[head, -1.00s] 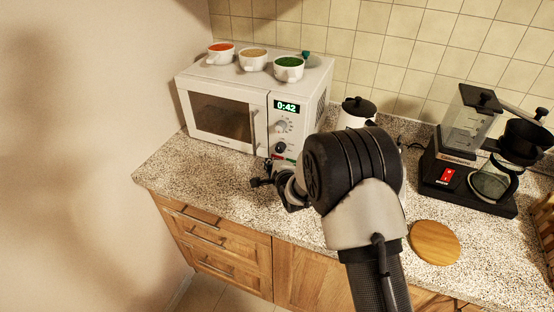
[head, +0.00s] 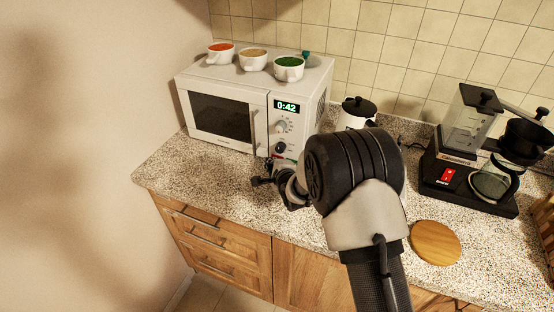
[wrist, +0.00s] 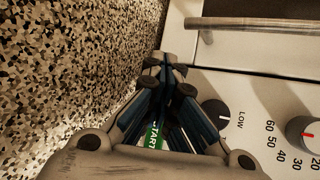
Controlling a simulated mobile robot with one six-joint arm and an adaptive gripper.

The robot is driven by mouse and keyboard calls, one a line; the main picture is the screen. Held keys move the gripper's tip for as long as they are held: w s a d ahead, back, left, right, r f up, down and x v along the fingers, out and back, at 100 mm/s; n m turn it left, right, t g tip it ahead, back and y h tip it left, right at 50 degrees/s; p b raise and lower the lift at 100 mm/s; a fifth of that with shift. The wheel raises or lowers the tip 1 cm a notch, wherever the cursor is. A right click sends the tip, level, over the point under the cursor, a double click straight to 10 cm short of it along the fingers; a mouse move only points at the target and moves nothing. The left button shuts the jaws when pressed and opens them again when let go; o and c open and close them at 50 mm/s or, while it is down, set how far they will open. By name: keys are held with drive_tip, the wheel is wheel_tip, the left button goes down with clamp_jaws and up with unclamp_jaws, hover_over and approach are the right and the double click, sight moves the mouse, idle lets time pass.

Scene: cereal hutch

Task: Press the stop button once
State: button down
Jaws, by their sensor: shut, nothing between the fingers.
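The white microwave (head: 228,112) stands on the counter at the back left, its green display (head: 287,106) reading 0:42. Its door is closed and its window (head: 220,117) is dark. My gripper (wrist: 163,68) is shut and empty, its tips at the lower part of the control panel. In the wrist view the green START button (wrist: 152,138) shows partly between the fingers. Whether the tips touch the panel is hard to tell.
Three cups, with orange (head: 221,52), tan (head: 253,60) and green (head: 289,68) contents, stand on the microwave. Two dials sit above the buttons, the lower one (wrist: 215,113) close to my fingers. A coffee maker (head: 455,165) and a round wooden board (head: 435,243) are at right.

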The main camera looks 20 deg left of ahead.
drive_tip(key=shift+s, duration=0.7)
drive_tip(key=shift+s+a+b, duration=0.15)
drive_tip(key=shift+s+b, duration=0.05)
drive_tip(key=shift+s, duration=1.05)
drive_tip(key=shift+s+a+b, duration=0.1)
drive_tip(key=shift+s+b, duration=0.05)
drive_tip(key=shift+s, duration=1.1)
